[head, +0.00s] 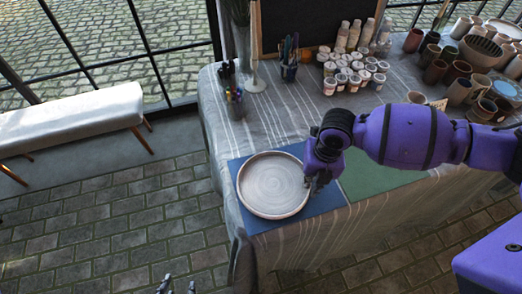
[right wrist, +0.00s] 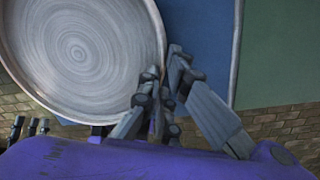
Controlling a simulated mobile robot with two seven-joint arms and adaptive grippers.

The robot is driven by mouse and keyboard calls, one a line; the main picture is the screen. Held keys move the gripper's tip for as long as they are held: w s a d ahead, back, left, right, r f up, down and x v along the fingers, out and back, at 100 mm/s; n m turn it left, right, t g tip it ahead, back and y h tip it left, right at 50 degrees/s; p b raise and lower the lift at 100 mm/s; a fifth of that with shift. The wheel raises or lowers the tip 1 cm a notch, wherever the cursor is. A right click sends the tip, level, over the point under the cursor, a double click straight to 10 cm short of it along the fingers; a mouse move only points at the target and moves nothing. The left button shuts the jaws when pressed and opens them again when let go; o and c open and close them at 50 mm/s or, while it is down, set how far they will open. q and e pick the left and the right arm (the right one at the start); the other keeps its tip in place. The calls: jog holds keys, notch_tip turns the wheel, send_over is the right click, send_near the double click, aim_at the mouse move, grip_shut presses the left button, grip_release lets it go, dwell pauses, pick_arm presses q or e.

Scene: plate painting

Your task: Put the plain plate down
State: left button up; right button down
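The plain plate (head: 273,184) is round, pale and undecorated, with a raised rim. It lies level over the blue mat (head: 318,203) at the table's near left corner. I cannot tell whether it touches the mat. In the right wrist view the plate (right wrist: 80,50) fills the upper left. My right gripper (head: 316,182) is at the plate's right rim. In its wrist view, the right gripper's fingers (right wrist: 164,88) are close together with the rim between them. My left gripper (head: 176,288) shows only its fingertips at the bottom edge, apart and empty, off the table.
A green mat (head: 375,174) lies right of the blue one, partly under my right arm. Paint jars (head: 352,75), a brush cup (head: 289,70) and several pots (head: 460,70) stand farther back. A white bench (head: 70,120) is on the left.

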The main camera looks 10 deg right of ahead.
jog(key=c, duration=2.4)
grip_release()
jog(key=shift+f, duration=0.15)
jog(key=shift+c, duration=0.2)
jog(key=o, duration=0.5)
jog(key=shift+c, duration=0.2)
notch_tip(320, 180, up, 12)
jog(key=shift+s+d+p, duration=0.15)
jog(key=shift+d+p, duration=0.2)
jog(key=shift+d, duration=0.05)
